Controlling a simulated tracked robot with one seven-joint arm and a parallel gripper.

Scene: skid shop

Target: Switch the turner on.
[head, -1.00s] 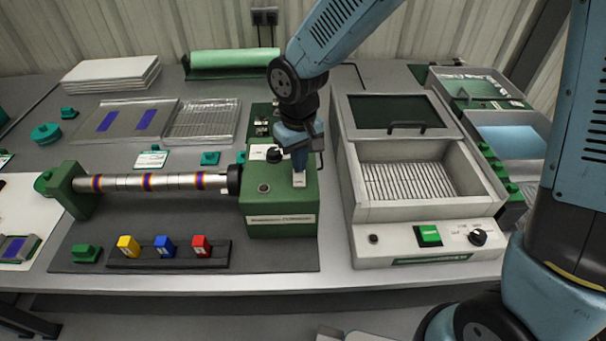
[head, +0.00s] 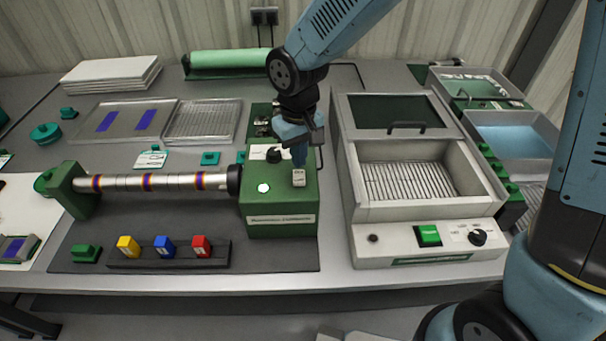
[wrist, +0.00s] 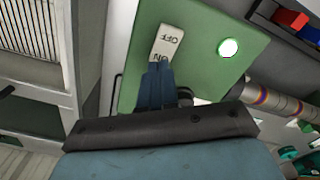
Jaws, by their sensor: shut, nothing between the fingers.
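The turner (head: 282,222) is a green box with a striped silver shaft (head: 150,182) reaching left to a green end stand. On its top is a white rocker switch (head: 299,178), which in the wrist view (wrist: 167,42) shows OFF at one end and ON at the end by my fingers. A round lamp (head: 263,188) beside the switch glows white-green; it also glows in the wrist view (wrist: 229,48). My gripper (head: 299,163) is shut and empty, pointing down, its fingertips (wrist: 157,66) at the ON end of the switch. The fingers hide part of that end.
A grey oven-like machine (head: 428,237) with a green button stands close to the right of the turner. A dark rack with yellow, blue and red blocks (head: 165,248) lies in front of the shaft. A black knob (head: 273,155) sits behind the lamp.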

